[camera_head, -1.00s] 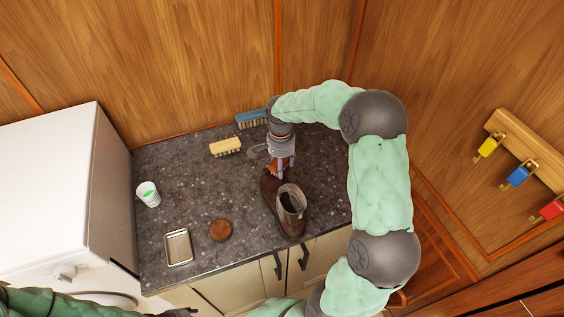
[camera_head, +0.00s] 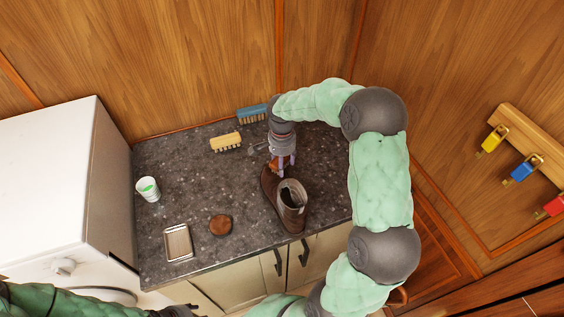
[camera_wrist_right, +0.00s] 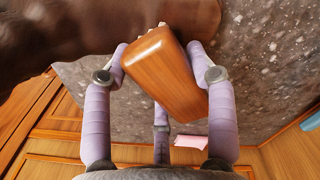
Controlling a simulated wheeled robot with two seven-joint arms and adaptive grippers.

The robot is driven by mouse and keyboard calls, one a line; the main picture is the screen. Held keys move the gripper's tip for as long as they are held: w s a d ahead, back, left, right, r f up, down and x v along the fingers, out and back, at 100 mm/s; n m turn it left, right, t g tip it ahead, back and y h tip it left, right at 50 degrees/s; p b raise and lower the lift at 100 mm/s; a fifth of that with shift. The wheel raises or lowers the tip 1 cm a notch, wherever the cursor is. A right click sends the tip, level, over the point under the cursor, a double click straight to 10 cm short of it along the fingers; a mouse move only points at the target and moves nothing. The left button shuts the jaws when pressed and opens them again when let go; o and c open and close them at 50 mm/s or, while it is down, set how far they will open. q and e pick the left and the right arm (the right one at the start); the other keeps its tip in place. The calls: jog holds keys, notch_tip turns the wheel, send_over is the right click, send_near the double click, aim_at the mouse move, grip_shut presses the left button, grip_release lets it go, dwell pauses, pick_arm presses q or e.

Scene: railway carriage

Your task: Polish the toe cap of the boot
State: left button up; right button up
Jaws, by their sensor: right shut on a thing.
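A dark brown boot (camera_head: 293,213) stands upright on the speckled counter, its toe toward the back wall. My right gripper (camera_head: 281,167) points down over the toe end and is shut on a wooden-backed brush (camera_head: 274,165). In the right wrist view the brush's glossy back (camera_wrist_right: 162,70) sits between the fingers, with the blurred brown boot (camera_wrist_right: 70,35) close on the left. Whether the brush touches the toe cap is hard to tell; gripper and brush partly cover it.
A yellow brush (camera_head: 225,142) and a blue brush (camera_head: 252,114) lie at the back of the counter (camera_head: 180,210). A round brown thing (camera_head: 220,224), a metal tray (camera_head: 178,243) and a white cup (camera_head: 148,189) are on the left. A white cabinet (camera_head: 60,180) borders the counter.

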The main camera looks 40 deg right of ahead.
aim_at(271, 163)
jog(key=shift+f, duration=0.3)
jog(key=shift+w+a+r, duration=0.1)
jog(key=shift+w+a, duration=0.2)
jog(key=shift+a, duration=0.65)
jog(key=shift+w+a, duration=0.3)
jog(key=shift+a, duration=0.65)
jog(key=shift+b, duration=0.3)
jog(key=shift+s+d+f, duration=0.1)
jog(key=shift+s+d, duration=0.15)
jog(key=shift+d, duration=0.35)
jog(key=shift+s+d+f, duration=0.1)
jog(key=shift+s+d, duration=0.1)
jog(key=shift+d, duration=0.45)
jog(key=shift+s+d+f, duration=0.1)
jog(key=shift+s+d, duration=0.15)
jog(key=shift+d, duration=0.35)
jog(key=shift+r, duration=0.1)
jog(key=shift+w+r+p, duration=0.2)
jog(key=shift+r+p, duration=1.75)
jog(key=shift+r, duration=1.1)
